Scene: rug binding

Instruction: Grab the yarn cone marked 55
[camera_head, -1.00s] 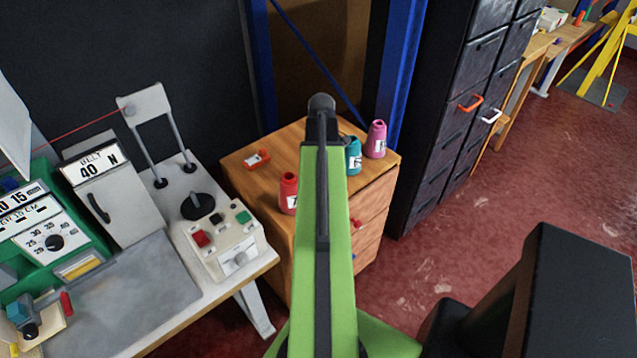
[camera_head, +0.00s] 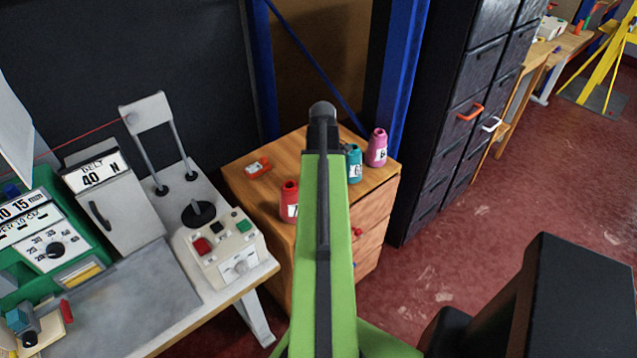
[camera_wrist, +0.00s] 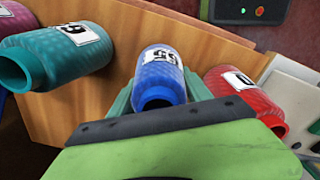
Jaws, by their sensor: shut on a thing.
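The blue yarn cone (camera_wrist: 160,78) carries a white label that reads 55 in the wrist view. My gripper (camera_wrist: 158,100) is shut on it, with a green finger on either side. In the head view my green arm hides the blue cone and the gripper. A teal cone (camera_wrist: 55,55) stands left of it in the wrist view, with a label I read only in part; it also shows in the head view (camera_head: 354,163). A red cone (camera_wrist: 240,90) is on its right, and shows in the head view (camera_head: 289,200) too.
A pink cone (camera_head: 377,147) stands near the right edge of the wooden cabinet top (camera_head: 300,148). A machine bench (camera_head: 150,285) is on the left and a dark drawer cabinet (camera_head: 450,120) on the right.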

